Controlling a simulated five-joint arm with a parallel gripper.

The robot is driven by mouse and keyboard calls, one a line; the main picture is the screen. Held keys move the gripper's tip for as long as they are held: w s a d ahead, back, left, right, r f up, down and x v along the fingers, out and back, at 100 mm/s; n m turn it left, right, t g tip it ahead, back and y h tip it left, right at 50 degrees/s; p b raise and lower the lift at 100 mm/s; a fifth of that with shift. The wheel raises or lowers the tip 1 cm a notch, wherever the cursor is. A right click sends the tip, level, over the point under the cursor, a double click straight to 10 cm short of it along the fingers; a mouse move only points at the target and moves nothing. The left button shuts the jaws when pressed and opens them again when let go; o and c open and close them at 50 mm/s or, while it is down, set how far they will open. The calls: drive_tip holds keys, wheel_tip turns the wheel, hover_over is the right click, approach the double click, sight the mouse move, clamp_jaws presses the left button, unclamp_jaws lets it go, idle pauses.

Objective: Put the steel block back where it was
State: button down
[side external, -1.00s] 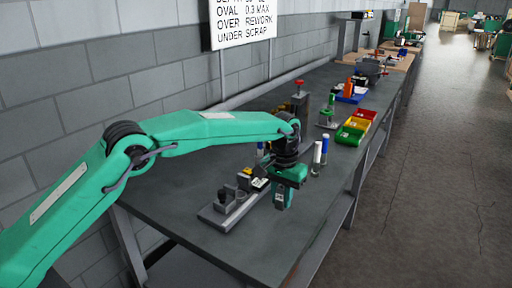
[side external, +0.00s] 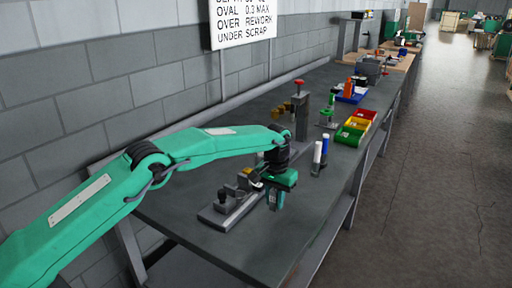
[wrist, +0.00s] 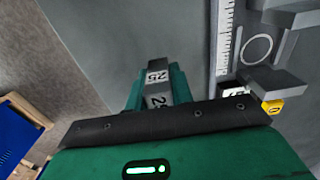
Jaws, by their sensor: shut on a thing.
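My gripper (side external: 276,192) hangs fingers down over the near part of the bench, just right of the grey fixture (side external: 222,217). In the wrist view my gripper (wrist: 157,92) is shut on the steel block (wrist: 158,65), a grey block with white number labels, one reading 25. The fixture also shows in the wrist view, at the upper right, with a white ruler strip (wrist: 225,35) along its edge. The block is apart from the fixture, to its left in that view. The height of the block above the bench is hard to tell.
A yellow-tagged part (wrist: 272,107) sits by the fixture. White and blue markers (side external: 320,157) stand behind my gripper. Farther back are a red-knobbed post (side external: 301,112), green, yellow and red bins (side external: 356,128) and a blue tray (side external: 350,97). The bench front right of the fixture is clear.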

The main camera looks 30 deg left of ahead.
sight(275, 190)
drive_tip(key=shift+f, duration=1)
drive_tip(key=shift+f, duration=0.15)
drive_tip(key=c, duration=1.2)
unclamp_jaws()
drive_tip(key=shift+c, duration=0.2)
wheel_tip(275, 190, up, 12)
drive_tip(key=shift+f, duration=0.1)
drive_tip(key=shift+r, duration=0.2)
drive_tip(key=shift+r, duration=0.1)
